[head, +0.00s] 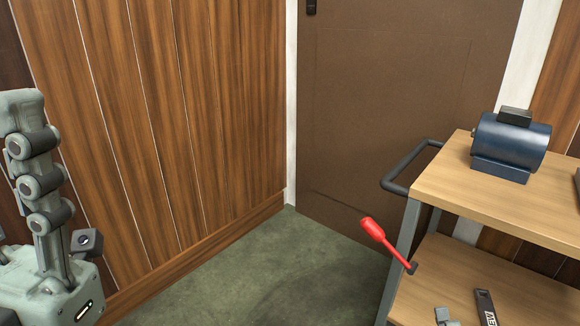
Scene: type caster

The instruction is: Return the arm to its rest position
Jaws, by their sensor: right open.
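My right gripper (30,160) is at the left edge, large and close to the camera. Its grey-green housing is at the bottom left, with jointed finger links rising from it. The left edge cuts it off, so only part of the jaws shows. It is open, and I see nothing held in the visible part. It is well apart from the cart on the right. My left gripper is not in view.
A wooden-topped cart (455,185) stands at right, with a blue motor (510,147) on top. A red-handled tool (374,229) sticks out at its side. Its lower shelf holds a black-handled item (485,307). Green floor (270,270) is clear between gripper and cart; panelled wall (165,120) behind.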

